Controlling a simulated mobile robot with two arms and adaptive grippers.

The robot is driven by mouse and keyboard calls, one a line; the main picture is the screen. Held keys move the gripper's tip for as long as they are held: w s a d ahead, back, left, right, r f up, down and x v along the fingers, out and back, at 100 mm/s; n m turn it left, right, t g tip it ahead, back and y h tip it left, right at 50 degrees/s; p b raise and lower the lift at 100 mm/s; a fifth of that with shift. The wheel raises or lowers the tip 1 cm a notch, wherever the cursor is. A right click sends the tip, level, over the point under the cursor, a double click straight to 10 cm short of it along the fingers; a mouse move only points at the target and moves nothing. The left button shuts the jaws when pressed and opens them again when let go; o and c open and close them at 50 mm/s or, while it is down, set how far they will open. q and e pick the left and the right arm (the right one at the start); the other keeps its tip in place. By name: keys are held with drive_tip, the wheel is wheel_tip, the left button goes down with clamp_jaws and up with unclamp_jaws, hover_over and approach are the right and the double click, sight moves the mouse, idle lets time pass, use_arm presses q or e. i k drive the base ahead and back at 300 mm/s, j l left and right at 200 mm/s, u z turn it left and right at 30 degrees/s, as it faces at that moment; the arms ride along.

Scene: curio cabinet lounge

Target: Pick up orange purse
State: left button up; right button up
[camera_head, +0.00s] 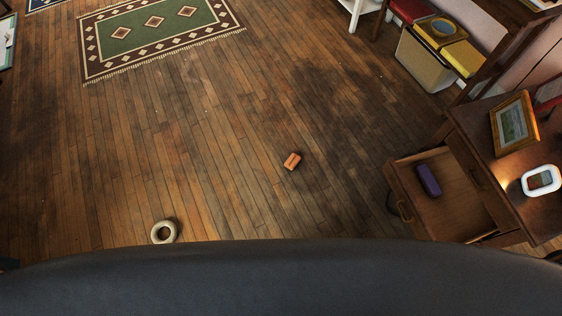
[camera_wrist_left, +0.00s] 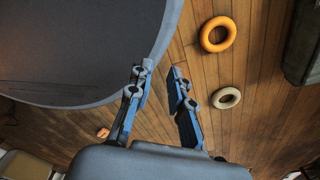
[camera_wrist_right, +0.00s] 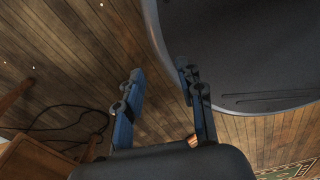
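The orange purse (camera_head: 292,161) is a small orange-brown block lying on the wooden floor, right of centre in the head view. It also shows small at the lower left of the left wrist view (camera_wrist_left: 103,133). An orange bit beside my right gripper's base (camera_wrist_right: 192,141) looks like the purse, mostly hidden. My left gripper (camera_wrist_left: 157,72) is open and empty, well away from the purse. My right gripper (camera_wrist_right: 160,72) is open and empty, also apart from it. Neither gripper shows clearly in the head view.
A desk (camera_head: 475,130) at the right has an open drawer (camera_head: 440,211) holding a purple case (camera_head: 428,180). A beige ring (camera_head: 164,232) lies on the floor near my base. An orange ring (camera_wrist_left: 218,34) shows in the left wrist view. The floor around the purse is clear.

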sight(292, 163)
drive_tip(key=i+l+u, duration=0.15)
drive_tip(key=u, duration=0.2)
drive_tip(key=i+l+u, duration=0.15)
drive_tip(key=u, duration=0.25)
drive_tip(key=i+l+u, duration=0.1)
drive_tip(key=l+u, duration=0.25)
